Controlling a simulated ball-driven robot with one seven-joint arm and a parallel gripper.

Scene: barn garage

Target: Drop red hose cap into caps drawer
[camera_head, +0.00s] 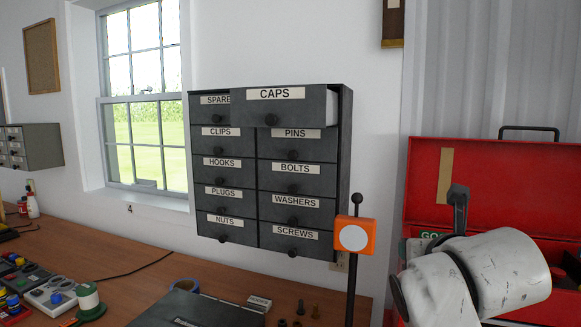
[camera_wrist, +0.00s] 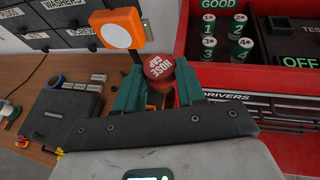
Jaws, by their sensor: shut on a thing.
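The red hose cap (camera_wrist: 159,68), lettered HOSE CAP, is in the wrist view between the green fingers of my gripper (camera_wrist: 160,88). The gripper is shut on it. The caps drawer (camera_head: 272,107), labelled CAPS, is the top right drawer of the grey wall cabinet (camera_head: 345,165) in the head view. It is pulled out, and its inside is hidden from this angle. In the head view my arm is at the lower right, in front of the red toolbox, apart from the drawer; the fingers and the cap do not show there.
An orange box with a white disc (camera_head: 355,236) stands on a post right of the cabinet; it also shows in the wrist view (camera_wrist: 121,29). The open red toolbox (camera_head: 425,180) is at the right. The other cabinet drawers are closed. Small items lie on the wooden bench (camera_head: 125,250).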

